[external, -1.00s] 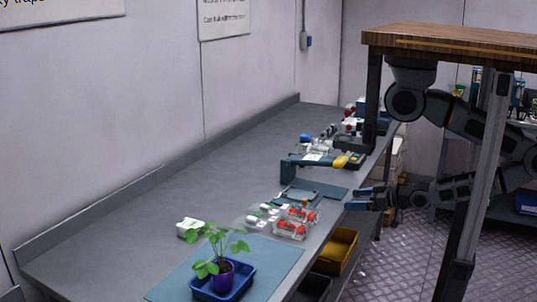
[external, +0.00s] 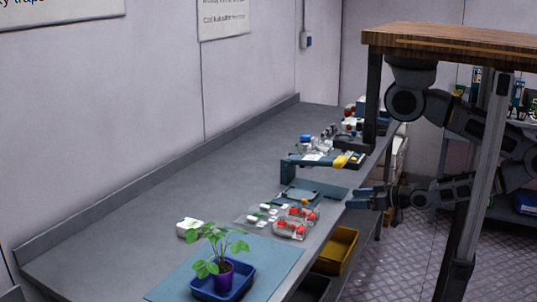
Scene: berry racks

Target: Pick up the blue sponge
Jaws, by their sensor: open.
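My gripper (external: 355,197) is open and empty, at the front edge of the grey bench, to the right of the berry boxes. Its fingers point left toward the bench. A small blue item (external: 306,138) lies farther back on the bench, beyond the scale-like device. It may be the blue sponge, but it is too small here to be sure. It is well apart from my gripper.
Clear boxes with red berries (external: 292,230) stand near the bench's front edge. A blue-grey device with a yellow end (external: 300,162) stands behind them. A potted plant sits in a blue tray (external: 247,290). The bench's left rear (external: 150,215) is clear.

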